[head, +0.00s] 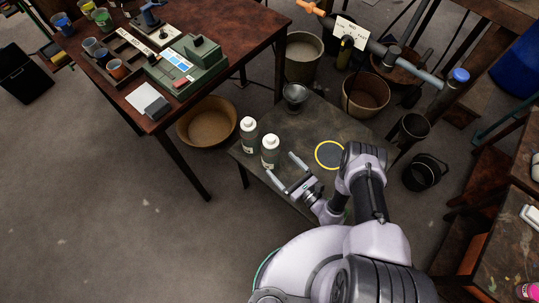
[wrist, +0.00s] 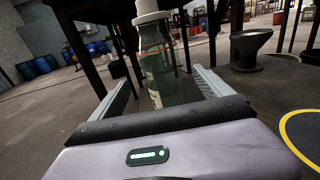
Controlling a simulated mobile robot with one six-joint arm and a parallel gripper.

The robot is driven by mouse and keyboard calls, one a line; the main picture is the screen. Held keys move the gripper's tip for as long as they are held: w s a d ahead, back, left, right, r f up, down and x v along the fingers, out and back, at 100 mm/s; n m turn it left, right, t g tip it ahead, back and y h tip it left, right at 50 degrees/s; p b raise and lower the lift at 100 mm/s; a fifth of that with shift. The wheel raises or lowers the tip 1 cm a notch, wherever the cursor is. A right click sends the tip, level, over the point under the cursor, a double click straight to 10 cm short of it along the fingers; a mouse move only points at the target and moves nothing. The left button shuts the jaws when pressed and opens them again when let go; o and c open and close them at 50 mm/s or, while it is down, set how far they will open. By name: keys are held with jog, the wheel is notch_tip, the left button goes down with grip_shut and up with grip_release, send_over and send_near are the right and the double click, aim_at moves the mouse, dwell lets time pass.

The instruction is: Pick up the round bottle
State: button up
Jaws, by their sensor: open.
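Two similar bottles with white tops stand upright on a low dark table (head: 300,125): a nearer bottle (head: 270,152) and a farther bottle (head: 248,135) to its left. From above I cannot tell which one is round. My gripper (head: 280,164) is open and empty, low over the table's near edge, with its fingers pointing at the nearer bottle. In the wrist view a greenish bottle (wrist: 158,62) with a pale label stands straight ahead, in line with the gap between my fingers. Its base is hidden behind the gripper body. The other bottle is not clearly seen there.
A metal funnel-like cup (head: 295,96) stands at the table's back, and a yellow ring (head: 330,155) marks the table at right. A wooden bowl (head: 207,122) lies on the floor to the left. A large brown table (head: 225,38) stands beyond it.

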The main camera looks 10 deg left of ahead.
aim_at(271, 152)
jog(key=b+x, duration=0.3)
jog(key=x, duration=0.4)
jog(key=shift+w+a+r, duration=0.1)
jog(key=shift+w+a, duration=0.05)
jog(key=shift+w, duration=0.2)
jog(key=c, duration=2)
